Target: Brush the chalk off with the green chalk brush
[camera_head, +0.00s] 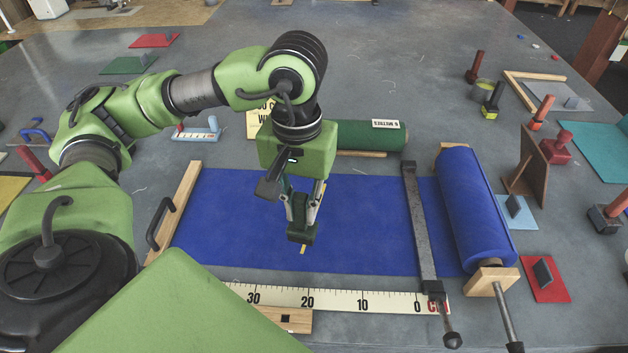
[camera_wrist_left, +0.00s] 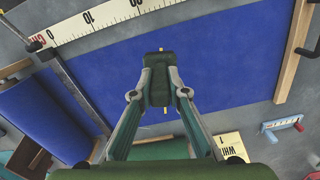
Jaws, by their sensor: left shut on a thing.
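My left gripper (camera_head: 301,222) is shut on the green chalk brush (camera_head: 301,236), over the middle of the blue canvas (camera_head: 370,215). In the left wrist view the dark green brush (camera_wrist_left: 158,88) sits between the two fingertips of my left gripper (camera_wrist_left: 159,82). A short yellow chalk mark (camera_head: 303,250) shows on the canvas just at the near side of the brush. In the left wrist view, bits of the yellow chalk mark (camera_wrist_left: 161,50) show beyond both ends of the brush; its middle is hidden. I cannot tell whether the brush touches the canvas. My right gripper is not in view.
The canvas unrolls from a blue roll (camera_head: 472,205), with a grey bar (camera_head: 419,225) across it. A wooden bar with a black handle (camera_head: 175,212) lies at its left end. A ruler (camera_head: 345,300) runs along the near edge. A green roll (camera_head: 370,136) lies behind.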

